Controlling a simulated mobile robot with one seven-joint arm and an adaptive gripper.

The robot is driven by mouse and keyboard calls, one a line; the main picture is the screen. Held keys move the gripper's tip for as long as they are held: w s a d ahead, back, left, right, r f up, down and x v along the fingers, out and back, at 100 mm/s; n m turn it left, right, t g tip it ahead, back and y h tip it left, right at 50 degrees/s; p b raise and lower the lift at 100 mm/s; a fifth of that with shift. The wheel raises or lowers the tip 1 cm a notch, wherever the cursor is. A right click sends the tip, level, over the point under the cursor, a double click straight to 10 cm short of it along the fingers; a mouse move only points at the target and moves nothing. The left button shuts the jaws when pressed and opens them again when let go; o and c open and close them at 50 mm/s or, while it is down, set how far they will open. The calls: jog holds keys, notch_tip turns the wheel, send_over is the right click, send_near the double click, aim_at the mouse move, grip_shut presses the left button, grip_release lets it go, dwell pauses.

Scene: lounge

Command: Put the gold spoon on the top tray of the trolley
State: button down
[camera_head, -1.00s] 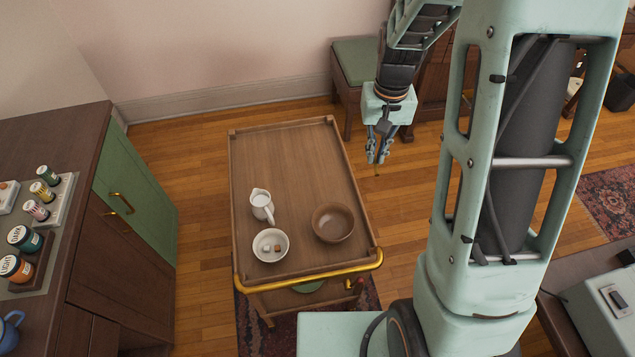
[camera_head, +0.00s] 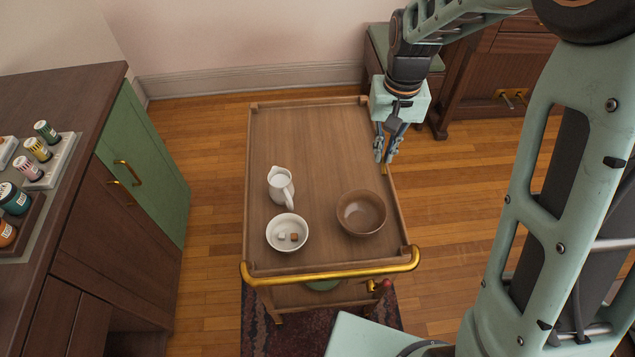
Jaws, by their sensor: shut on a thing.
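The trolley's top tray (camera_head: 300,135) is brown wood with a raised rim and a gold handle (camera_head: 330,272) along its near side. My gripper (camera_head: 384,160) points down at the tray's right edge, toward the far end. It is shut on the gold spoon (camera_head: 383,170), of which only a small gold bit shows below the fingertips. The rest of the spoon is hidden by the fingers. I cannot tell how high it is above the rim.
On the near half of the tray stand a white jug (camera_head: 280,187), a white bowl (camera_head: 287,232) with small cubes, and a brown bowl (camera_head: 361,213). The far half is bare. A green-doored cabinet (camera_head: 140,165) stands to the left.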

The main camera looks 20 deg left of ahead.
jog(key=s+a+f+n+b, duration=0.2)
jog(key=s+a+f+b, duration=0.15)
jog(key=a, duration=0.45)
jog(key=b, duration=0.1)
send_over(350, 161)
jog(key=s, duration=0.1)
notch_tip(350, 161, down, 10)
jog(key=shift+d+r, duration=0.1)
jog(key=shift+r, duration=0.15)
jog(key=shift+w+f, duration=0.45)
jog(key=shift+f, duration=1.6)
jog(key=shift+b, duration=0.3)
jog(key=shift+f, duration=0.2)
jog(key=c, duration=2.1)
grip_release()
